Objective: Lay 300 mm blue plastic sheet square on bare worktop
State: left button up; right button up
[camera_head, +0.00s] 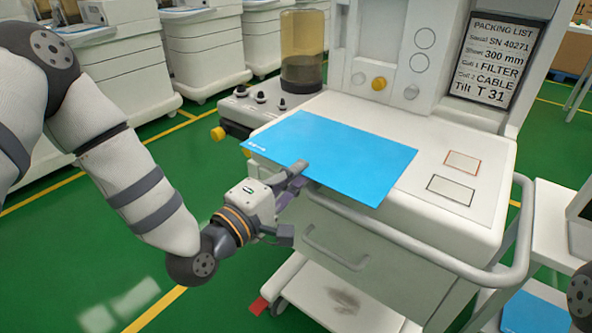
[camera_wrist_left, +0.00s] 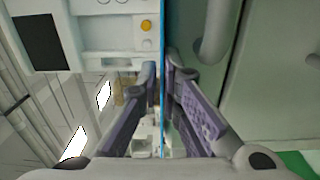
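The blue plastic sheet (camera_head: 335,155) is flat and spans the left and middle of the white worktop (camera_head: 420,215). Its near edge reaches past the worktop's front edge, and it lies askew to it. I cannot tell whether its far part touches the worktop. My left gripper (camera_head: 299,174) is shut on the sheet's near edge, one finger above and one below. In the left wrist view the sheet (camera_wrist_left: 162,40) shows edge-on as a thin blue line between the fingers of the left gripper (camera_wrist_left: 164,78). My right gripper is out of view.
A packing list panel (camera_head: 497,62) reads "Sheet: 300 mm". Two outlined rectangles (camera_head: 451,190) mark the worktop's right side. A canister (camera_head: 302,50) stands behind, and a rail (camera_head: 522,235) curves around the right front. Another blue sheet (camera_head: 535,314) lies low at right.

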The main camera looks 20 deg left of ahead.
pick_arm(q)
jog(key=o, duration=0.3)
jog(key=v, duration=1.2)
